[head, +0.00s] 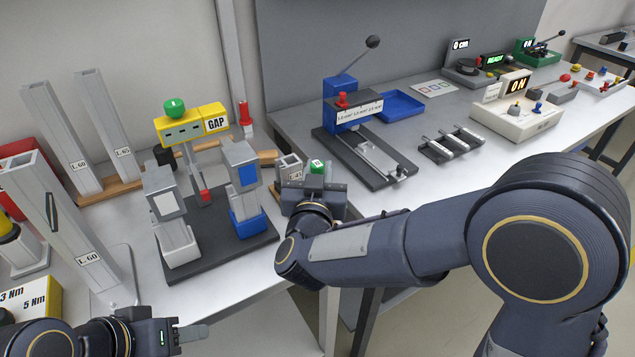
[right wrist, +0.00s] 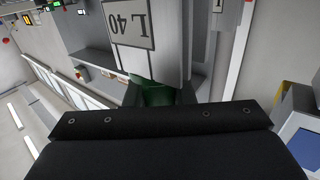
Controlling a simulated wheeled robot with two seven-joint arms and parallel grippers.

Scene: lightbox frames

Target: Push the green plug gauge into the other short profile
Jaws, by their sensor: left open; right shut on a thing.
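My right gripper (head: 314,188) is shut on the green plug gauge (head: 317,166), whose green top shows above the jaws. The gauge's dark green body shows between the fingers in the right wrist view (right wrist: 155,92). A short grey profile (head: 290,168) stands right beside it in the head view. In the right wrist view a profile labelled L 40 (right wrist: 140,25) meets the green body end-on; how deep the gauge sits in it is hidden. My left gripper (head: 180,336) is open and empty at the bottom left, away from the profiles.
Tall L.60 profiles (head: 104,262) stand at the left. A GAP fixture (head: 205,262) with white and blue clamps stands just left of my right gripper. A blue lever press (head: 345,115), a blue tray (head: 402,105) and a switch box (head: 517,118) stand on the right bench.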

